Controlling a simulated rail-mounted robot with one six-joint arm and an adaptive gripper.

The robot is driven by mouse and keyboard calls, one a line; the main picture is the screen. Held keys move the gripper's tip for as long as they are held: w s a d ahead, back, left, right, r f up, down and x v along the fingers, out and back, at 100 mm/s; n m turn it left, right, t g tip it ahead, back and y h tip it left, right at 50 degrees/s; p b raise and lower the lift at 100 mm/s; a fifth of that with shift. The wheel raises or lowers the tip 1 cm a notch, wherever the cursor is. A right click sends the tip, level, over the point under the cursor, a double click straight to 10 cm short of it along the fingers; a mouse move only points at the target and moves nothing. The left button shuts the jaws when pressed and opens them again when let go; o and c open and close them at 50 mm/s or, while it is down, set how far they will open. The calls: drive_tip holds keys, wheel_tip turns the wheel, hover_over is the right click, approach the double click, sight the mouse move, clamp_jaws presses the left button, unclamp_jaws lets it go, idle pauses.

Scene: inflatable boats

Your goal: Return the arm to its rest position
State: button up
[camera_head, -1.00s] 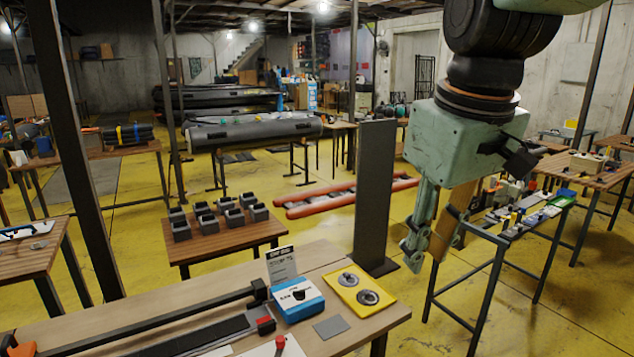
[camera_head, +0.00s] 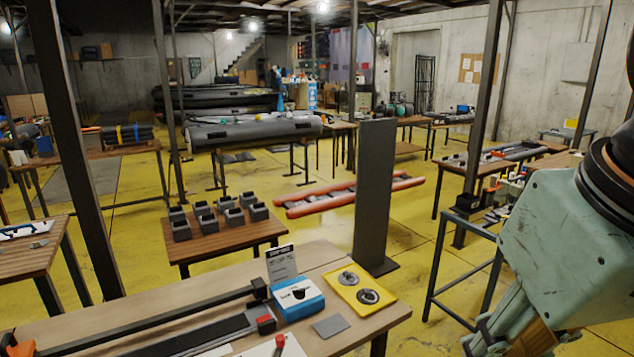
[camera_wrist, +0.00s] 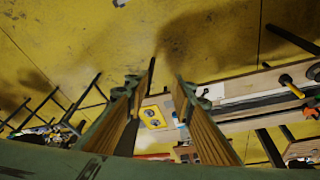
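My green gripper (camera_head: 510,340) is at the lower right edge of the head view, partly cut off by the frame, to the right of the wooden workbench. In the wrist view its two fingers (camera_wrist: 166,78) stand apart with a clear gap. Nothing is between them. Beyond the gap the yellow floor (camera_wrist: 215,40) and the bench with its yellow tray (camera_wrist: 152,117) show. The fingertips touch nothing that I can see.
The wooden bench holds a blue-and-white box (camera_head: 297,298) and a yellow tray (camera_head: 345,276) with two round parts. A tall grey panel (camera_head: 374,195) stands behind it. A metal-legged table (camera_head: 470,230) is close to my arm. Yellow floor lies open in the middle.

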drive_tip(key=s, duration=0.1)
drive_tip(key=s+f, duration=0.1)
drive_tip(key=shift+s+d+f+m, duration=0.1)
drive_tip(key=shift+s+d+m, duration=0.05)
drive_tip(key=shift+s+m, duration=0.25)
drive_tip(key=shift+w, duration=0.1)
drive_tip(key=shift+c, duration=0.8)
